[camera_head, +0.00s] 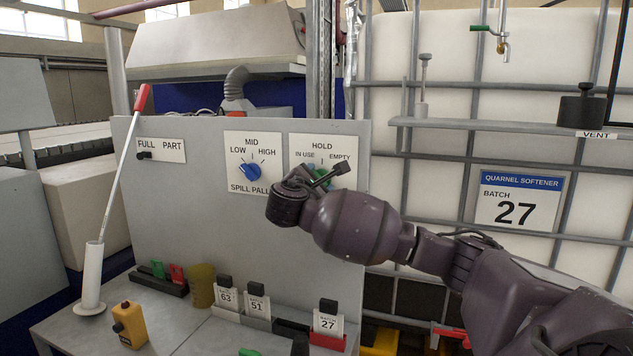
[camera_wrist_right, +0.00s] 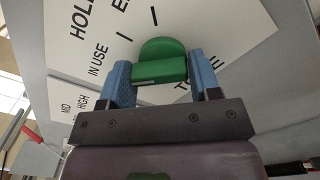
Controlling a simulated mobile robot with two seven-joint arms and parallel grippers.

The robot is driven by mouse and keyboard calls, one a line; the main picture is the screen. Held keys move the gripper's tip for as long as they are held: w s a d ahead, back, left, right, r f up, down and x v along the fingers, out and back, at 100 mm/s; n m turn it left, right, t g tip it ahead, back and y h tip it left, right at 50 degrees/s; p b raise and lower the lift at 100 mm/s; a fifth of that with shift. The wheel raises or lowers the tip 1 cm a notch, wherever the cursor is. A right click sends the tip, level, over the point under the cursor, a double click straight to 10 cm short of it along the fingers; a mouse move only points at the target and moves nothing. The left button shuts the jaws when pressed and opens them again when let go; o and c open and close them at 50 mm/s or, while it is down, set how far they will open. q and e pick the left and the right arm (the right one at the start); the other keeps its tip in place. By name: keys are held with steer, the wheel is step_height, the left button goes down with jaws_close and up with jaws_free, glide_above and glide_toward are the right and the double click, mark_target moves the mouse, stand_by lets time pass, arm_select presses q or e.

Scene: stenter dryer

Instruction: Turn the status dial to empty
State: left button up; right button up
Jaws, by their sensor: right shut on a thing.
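The status dial is a green knob (camera_wrist_right: 163,60) on a white plate (camera_wrist_right: 95,30) marked HOLD, IN USE and EMPTY, with part of another word hidden. My right gripper (camera_wrist_right: 160,76) has its two blue fingers on either side of the knob, shut on it. In the head view the plate (camera_head: 322,146) is at the right of the grey panel, and only slivers of the green dial (camera_head: 313,171) show behind my right gripper (camera_head: 328,178). I cannot tell for sure which mark the knob points to. My left gripper is not in view.
A blue dial (camera_head: 250,171) marked LOW, MID, HIGH sits left of the status plate. A FULL/PART switch (camera_head: 145,155) is further left. Batch cards 63, 51 and 27 (camera_head: 327,323) stand on the ledge below. A white tank (camera_head: 430,60) stands behind on the right.

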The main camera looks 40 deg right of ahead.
arm_select(q)
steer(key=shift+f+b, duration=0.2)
steer(key=shift+b, duration=0.1)
arm_select(e)
steer(key=shift+m, duration=0.3)
steer(key=shift+m+b, duration=0.45)
steer(key=shift+m, duration=0.15)
steer(key=m+b, duration=0.2)
steer(key=m, duration=0.1)
steer(key=m+b, duration=0.1)
steer(key=m, duration=0.5)
steer(key=shift+s+r+b, duration=0.1)
steer(key=shift+b, duration=0.25)
steer(key=m+b, duration=0.1)
steer(key=m, duration=0.3)
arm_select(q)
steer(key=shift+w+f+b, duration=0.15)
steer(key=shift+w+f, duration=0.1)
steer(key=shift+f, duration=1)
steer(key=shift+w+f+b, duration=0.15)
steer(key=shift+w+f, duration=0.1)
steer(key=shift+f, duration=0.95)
arm_select(e)
steer(key=shift+s+d+r+m, duration=0.1)
steer(key=shift+m, duration=1.4)
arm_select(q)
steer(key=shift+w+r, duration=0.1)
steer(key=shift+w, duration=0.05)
